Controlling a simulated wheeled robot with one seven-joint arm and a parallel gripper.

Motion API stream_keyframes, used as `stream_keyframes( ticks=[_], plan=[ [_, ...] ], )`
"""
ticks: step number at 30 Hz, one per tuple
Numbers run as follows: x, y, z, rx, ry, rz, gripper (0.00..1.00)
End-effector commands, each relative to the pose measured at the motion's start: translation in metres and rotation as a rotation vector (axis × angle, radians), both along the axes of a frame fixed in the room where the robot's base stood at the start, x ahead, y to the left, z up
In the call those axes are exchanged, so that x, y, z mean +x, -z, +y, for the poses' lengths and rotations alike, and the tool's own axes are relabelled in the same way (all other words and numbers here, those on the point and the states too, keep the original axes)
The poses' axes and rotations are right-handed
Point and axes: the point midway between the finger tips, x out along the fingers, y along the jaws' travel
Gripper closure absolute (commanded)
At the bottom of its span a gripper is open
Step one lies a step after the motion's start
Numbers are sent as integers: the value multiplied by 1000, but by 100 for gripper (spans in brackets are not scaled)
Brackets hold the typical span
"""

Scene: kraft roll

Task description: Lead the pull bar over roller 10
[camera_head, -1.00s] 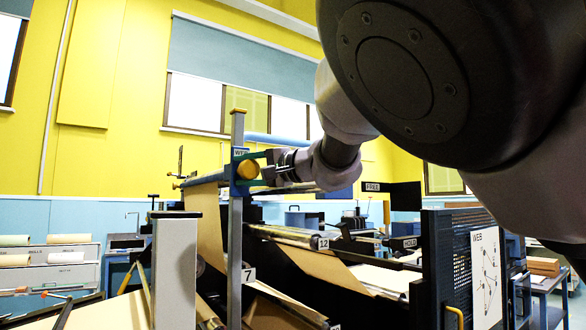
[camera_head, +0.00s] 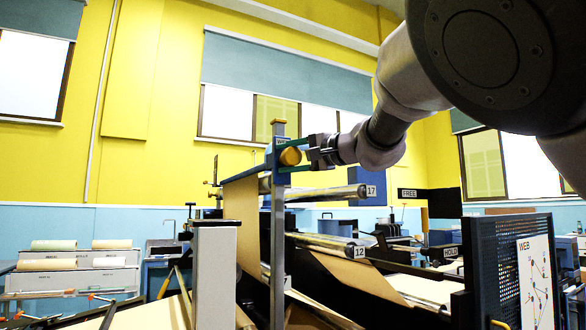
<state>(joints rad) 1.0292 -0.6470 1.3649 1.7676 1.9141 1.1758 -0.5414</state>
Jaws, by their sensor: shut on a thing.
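My gripper (camera_head: 298,156) is shut on the near end of the pull bar, at a round yellow knob (camera_head: 290,156). The pull bar (camera_head: 243,174) runs away from it to the left. A brown paper web (camera_head: 243,222) hangs from the bar into the machine. The gripper and knob are close to the top of a grey upright post (camera_head: 278,240), which partly hides the web; contact between them cannot be told. Roller 17 (camera_head: 325,193) lies below and right of the gripper. Roller 12 (camera_head: 325,242) is lower, with paper running down from it. I cannot make out a label for roller 10.
A black perforated panel (camera_head: 495,265) with a web diagram (camera_head: 537,280) stands at the right front. A pale post (camera_head: 215,270) stands at the left front. Racks with paper rolls (camera_head: 75,262) are at the far left. Open air lies above the bar.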

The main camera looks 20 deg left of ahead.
Motion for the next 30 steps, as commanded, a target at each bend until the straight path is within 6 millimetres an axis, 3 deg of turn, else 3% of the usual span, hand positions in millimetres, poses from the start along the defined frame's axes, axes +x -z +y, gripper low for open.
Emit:
stream_keyframes(
  ticks=[14,30],
  plan=[
    [4,-6,-4,3,4,0,100],
    [37,-19,-32,4,4,1,100]
  ],
)
